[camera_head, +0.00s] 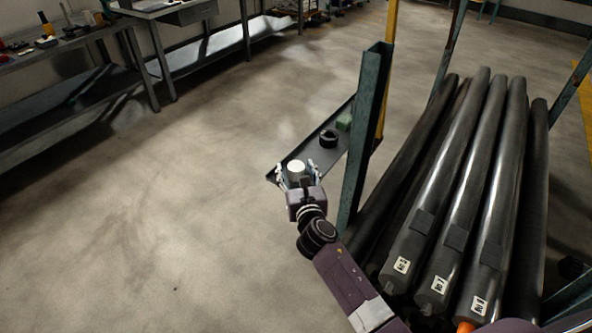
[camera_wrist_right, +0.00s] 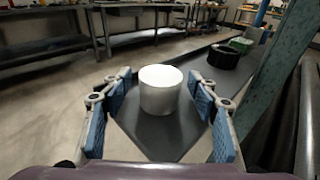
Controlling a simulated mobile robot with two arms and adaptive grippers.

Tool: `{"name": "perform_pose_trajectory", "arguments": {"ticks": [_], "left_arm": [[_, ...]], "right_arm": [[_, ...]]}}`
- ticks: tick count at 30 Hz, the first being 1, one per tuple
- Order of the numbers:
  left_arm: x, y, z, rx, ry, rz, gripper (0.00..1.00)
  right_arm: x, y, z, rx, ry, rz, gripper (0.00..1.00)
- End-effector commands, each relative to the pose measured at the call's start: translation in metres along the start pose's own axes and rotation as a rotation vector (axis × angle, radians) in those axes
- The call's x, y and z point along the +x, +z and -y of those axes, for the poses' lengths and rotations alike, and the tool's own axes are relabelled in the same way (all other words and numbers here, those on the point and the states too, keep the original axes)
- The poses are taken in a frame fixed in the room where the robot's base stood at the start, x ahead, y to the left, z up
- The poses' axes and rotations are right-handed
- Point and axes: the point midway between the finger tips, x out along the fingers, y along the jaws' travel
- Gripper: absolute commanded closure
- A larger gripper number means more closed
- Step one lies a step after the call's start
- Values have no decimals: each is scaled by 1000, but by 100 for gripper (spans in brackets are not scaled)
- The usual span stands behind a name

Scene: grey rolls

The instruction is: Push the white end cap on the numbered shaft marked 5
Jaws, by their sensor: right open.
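The white end cap (camera_head: 296,167) stands upright on the near end of a narrow dark shelf. It also shows in the right wrist view (camera_wrist_right: 160,93). My right gripper (camera_head: 299,174) is open, with its fingers on both sides of the cap. In the right wrist view the blue-padded fingers of my right gripper (camera_wrist_right: 159,105) show gaps to the cap on each side. Several grey shafts (camera_head: 452,190) lie on the rack at the right. White labels (camera_head: 439,284) mark three of their near ends; their numbers are too small to read. My left gripper is not in view.
The narrow shelf (camera_head: 334,141) also holds a black ring (camera_head: 328,138) and a green object (camera_head: 344,121) farther back. A green rack post (camera_head: 365,140) stands between the shelf and the shafts. Workbenches (camera_head: 60,52) line the back left. The floor (camera_head: 180,190) between is clear.

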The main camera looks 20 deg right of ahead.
Motion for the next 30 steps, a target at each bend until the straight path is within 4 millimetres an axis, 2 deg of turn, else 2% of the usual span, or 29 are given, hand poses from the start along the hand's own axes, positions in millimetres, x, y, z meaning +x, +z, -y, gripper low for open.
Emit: {"name": "perform_pose_trajectory", "arguments": {"ticks": [2,12,23,26,30], "left_arm": [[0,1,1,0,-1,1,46],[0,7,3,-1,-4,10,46],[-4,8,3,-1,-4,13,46],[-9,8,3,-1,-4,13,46],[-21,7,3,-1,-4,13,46]], "right_arm": [[0,0,0,0,0,0,47],[0,0,0,0,0,0,84],[-1,7,0,0,0,1,84],[-3,18,0,-1,0,4,84],[-6,46,1,-2,0,7,84]]}}
